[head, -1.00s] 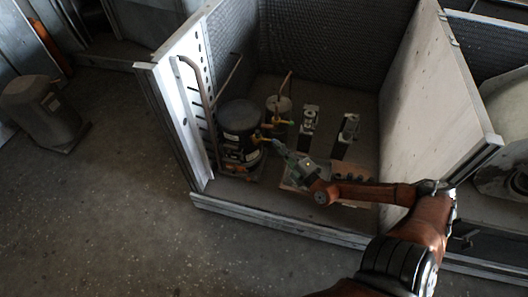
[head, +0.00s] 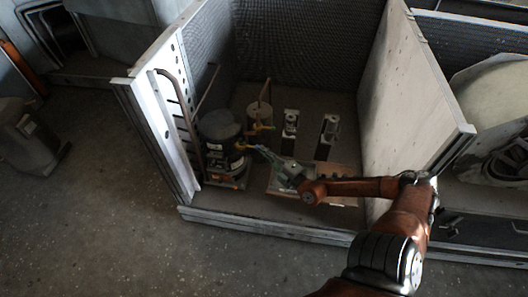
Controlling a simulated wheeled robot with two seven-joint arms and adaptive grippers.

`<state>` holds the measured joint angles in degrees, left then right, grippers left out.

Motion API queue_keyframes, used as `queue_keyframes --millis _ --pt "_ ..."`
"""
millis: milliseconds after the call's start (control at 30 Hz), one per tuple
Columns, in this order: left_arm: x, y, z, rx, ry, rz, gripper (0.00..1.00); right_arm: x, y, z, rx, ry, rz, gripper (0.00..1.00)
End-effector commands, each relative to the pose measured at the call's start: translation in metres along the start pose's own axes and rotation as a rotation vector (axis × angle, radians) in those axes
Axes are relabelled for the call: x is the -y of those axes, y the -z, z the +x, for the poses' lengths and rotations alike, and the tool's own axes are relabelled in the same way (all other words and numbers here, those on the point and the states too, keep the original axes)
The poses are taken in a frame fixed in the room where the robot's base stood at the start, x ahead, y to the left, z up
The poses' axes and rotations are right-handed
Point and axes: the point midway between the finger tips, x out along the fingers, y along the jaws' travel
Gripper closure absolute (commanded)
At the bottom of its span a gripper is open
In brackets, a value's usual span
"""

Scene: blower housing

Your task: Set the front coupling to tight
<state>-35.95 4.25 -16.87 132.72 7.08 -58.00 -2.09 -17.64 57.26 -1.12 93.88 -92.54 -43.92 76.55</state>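The front coupling (head: 241,146) is a small yellowish fitting on the right side of a black cylindrical compressor (head: 220,131), inside the open metal housing. A second yellowish fitting (head: 262,127) sits farther back beside a smaller grey cylinder (head: 259,115). My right gripper (head: 260,150) reaches in from the right with its fingertips at or just beside the front coupling. At this size I cannot tell whether the fingers touch it or whether they are open or shut. The coupling's exact setting is too small to read. My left gripper is out of view.
A board (head: 343,171) with dark parts lies beneath my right gripper. Two upright metal blocks (head: 290,122) (head: 329,130) stand behind it. A perforated metal post (head: 165,135) and copper pipe stand left of the compressor. A tall panel (head: 410,105) closes the right side.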

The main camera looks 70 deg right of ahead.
Motion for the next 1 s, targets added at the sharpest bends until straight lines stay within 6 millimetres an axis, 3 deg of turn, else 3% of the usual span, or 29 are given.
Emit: queue_keyframes --millis 33,400,600,1000 --pt "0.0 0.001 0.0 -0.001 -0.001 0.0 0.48 -0.009 -0.006 0.001 0.013 -0.019 0.001 1.0" --pt "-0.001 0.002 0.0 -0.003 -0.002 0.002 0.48 -0.004 -0.005 -0.079 0.009 -0.006 0.0 1.0" --pt "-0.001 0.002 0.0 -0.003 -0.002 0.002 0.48 -0.003 -0.002 -0.11 0.004 -0.003 -0.002 1.0" --pt "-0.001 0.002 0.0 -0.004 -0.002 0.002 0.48 -0.002 0.0 -0.121 0.001 -0.003 -0.002 1.0"
